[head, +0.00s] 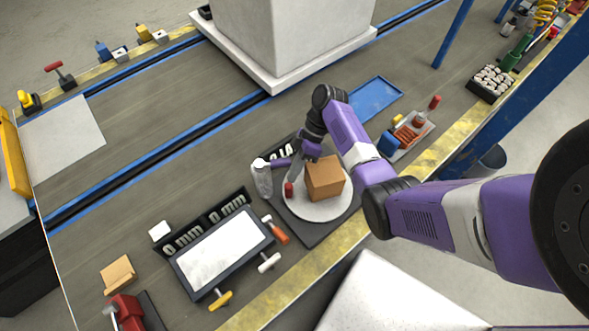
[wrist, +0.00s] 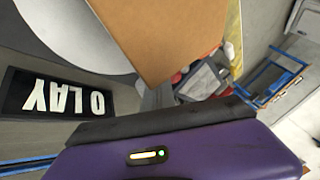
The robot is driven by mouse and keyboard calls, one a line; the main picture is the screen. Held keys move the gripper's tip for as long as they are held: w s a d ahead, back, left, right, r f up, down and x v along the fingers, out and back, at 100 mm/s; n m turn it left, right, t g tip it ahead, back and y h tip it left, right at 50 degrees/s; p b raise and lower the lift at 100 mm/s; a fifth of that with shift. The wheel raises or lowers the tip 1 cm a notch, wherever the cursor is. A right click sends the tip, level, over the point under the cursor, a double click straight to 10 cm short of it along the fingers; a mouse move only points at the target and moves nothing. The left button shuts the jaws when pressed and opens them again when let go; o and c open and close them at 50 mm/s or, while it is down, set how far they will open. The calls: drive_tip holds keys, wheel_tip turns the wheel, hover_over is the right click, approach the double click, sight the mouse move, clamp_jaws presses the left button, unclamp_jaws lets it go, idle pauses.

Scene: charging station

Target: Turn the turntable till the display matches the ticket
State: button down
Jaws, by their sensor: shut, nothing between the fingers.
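The turntable (head: 315,210) is a round pale plate on a dark square base in the middle of the bench. A brown box (head: 325,178) stands on it, and a small red peg (head: 289,189) rises near its left edge. My gripper (head: 297,170) is shut and empty over the left side of the plate, close to the peg and box. I cannot tell whether it touches either. A black display (head: 282,152) with white characters is partly hidden behind my gripper. It shows upside down in the wrist view (wrist: 57,95). I cannot identify the ticket with certainty.
A grey upright object (head: 262,179) stands left of the plate. A dark framed panel (head: 222,249) with "0 mm" readouts and several handles lies front left. A large white block (head: 295,40) is behind.

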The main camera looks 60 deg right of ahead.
drive_tip(key=shift+s+a+n+g, duration=0.3)
drive_tip(key=shift+a+n+g, duration=0.3)
drive_tip(key=shift+n, duration=0.3)
drive_tip(key=shift+s, duration=0.1)
